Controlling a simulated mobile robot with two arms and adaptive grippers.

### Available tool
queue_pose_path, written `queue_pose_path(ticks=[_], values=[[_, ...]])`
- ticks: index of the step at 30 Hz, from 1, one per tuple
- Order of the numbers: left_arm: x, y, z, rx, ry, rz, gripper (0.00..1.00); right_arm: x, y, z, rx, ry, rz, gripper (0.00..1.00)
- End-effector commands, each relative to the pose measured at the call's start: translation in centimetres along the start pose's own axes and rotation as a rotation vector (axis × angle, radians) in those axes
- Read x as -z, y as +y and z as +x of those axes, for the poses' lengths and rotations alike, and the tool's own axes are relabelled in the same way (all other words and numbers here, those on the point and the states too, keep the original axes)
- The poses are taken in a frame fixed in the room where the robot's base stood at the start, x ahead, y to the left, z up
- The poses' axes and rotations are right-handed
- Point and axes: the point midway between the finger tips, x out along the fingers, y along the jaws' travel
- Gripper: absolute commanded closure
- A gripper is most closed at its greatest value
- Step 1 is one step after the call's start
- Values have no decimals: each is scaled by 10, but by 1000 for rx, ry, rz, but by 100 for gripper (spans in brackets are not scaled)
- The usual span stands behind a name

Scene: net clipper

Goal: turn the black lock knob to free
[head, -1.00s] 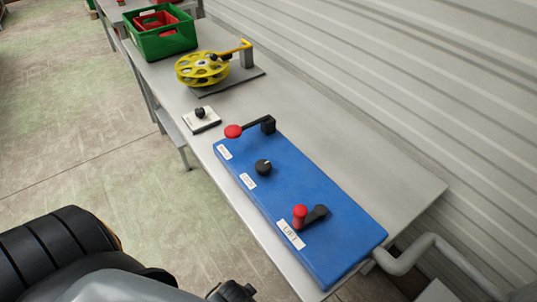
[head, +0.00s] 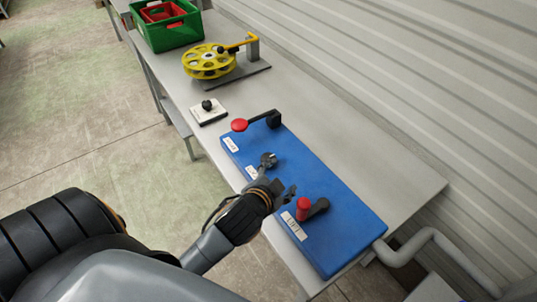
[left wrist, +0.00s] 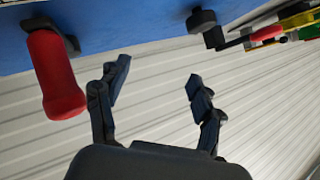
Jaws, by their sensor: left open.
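The black lock knob (head: 267,159) stands on the blue panel (head: 340,222), above the middle white label. In the left wrist view the black knob (left wrist: 201,19) is at the top, beyond the tip of the right-hand finger. My left gripper (head: 281,177) reaches over the panel's near edge, between the knob and the red-handled crank. In the left wrist view the gripper (left wrist: 157,75) is open with nothing between its fingers. Where its tips come close to the knob, I cannot tell whether they touch. My right gripper is not in view.
The red-handled crank (head: 303,208) stands close to my left gripper. A red-ended lever (head: 240,125) is at the panel's far end. Beyond are a small white plate with a black knob (head: 208,109), a yellow reel (head: 208,60) and a green crate (head: 168,34). The right side of the table is clear.

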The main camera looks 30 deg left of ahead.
Motion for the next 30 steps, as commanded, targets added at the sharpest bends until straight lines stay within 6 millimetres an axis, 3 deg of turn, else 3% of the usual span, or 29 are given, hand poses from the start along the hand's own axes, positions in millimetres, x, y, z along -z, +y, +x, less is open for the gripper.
queue_pose_path(ticks=[4,8,9,12,15,18,21,23,25,26,30], values=[[76,-34,12,162,274,196,33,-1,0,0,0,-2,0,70],[167,-53,-1,345,601,477,33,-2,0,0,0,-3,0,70],[196,-53,-10,406,715,589,33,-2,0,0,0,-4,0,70],[253,-34,-37,540,994,900,33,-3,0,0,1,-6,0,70],[282,2,-59,633,1249,1242,33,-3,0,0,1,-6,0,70],[281,41,-64,668,1473,1617,33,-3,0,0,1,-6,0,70],[253,68,-48,616,1654,2013,33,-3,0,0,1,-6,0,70],[228,72,-31,531,1736,2256,33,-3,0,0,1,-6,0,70],[193,62,-6,369,1801,2532,33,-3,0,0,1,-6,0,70],[177,53,5,-265,-1730,-2514,33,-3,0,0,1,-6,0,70],[114,-16,40,190,-1407,-2356,33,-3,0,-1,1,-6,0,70]])
